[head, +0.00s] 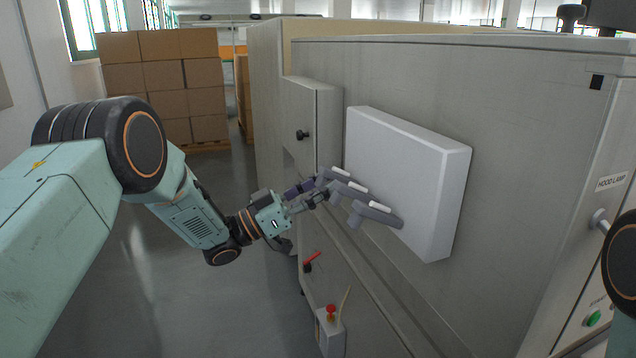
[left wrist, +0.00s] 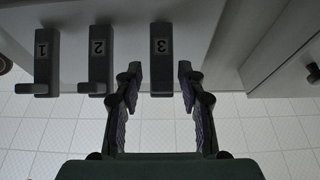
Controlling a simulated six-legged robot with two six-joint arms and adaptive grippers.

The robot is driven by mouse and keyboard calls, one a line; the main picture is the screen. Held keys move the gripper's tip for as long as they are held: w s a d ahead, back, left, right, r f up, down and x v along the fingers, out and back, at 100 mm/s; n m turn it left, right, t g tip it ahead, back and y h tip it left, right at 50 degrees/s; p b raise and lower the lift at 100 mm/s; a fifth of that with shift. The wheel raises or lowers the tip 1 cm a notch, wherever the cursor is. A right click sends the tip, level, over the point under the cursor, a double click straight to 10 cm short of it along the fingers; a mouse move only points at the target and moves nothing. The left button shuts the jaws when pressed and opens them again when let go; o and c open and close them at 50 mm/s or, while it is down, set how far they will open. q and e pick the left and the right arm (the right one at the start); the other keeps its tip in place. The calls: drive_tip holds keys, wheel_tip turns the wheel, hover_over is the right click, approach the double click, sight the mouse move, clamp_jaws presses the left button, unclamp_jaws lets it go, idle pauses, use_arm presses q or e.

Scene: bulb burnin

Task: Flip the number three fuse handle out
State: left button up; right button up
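In the head view number three (head: 333,174) is the farthest handle. My left gripper (head: 311,191) is at it, and in the left wrist view its open fingers (left wrist: 160,74) stand on either side of it, with narrow gaps showing. My right gripper is out of view.
A small cabinet door with a dark knob (head: 302,134) is close behind my left gripper. A red lever (head: 312,258) and a red-topped switch box (head: 331,330) are lower down. Cartons (head: 165,85) are stacked at the back; the floor left is clear.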

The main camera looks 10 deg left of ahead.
use_arm(q)
drive_tip(key=shift+s+a+r, duration=0.2)
drive_tip(key=shift+a+r, duration=0.1)
drive_tip(key=shift+a, duration=0.05)
drive_tip(key=shift+s+a+f, duration=0.1)
drive_tip(key=shift+a+f, duration=0.1)
drive_tip(key=shift+a, duration=0.05)
drive_tip(key=v, duration=1.1)
drive_tip(key=shift+s, duration=0.1)
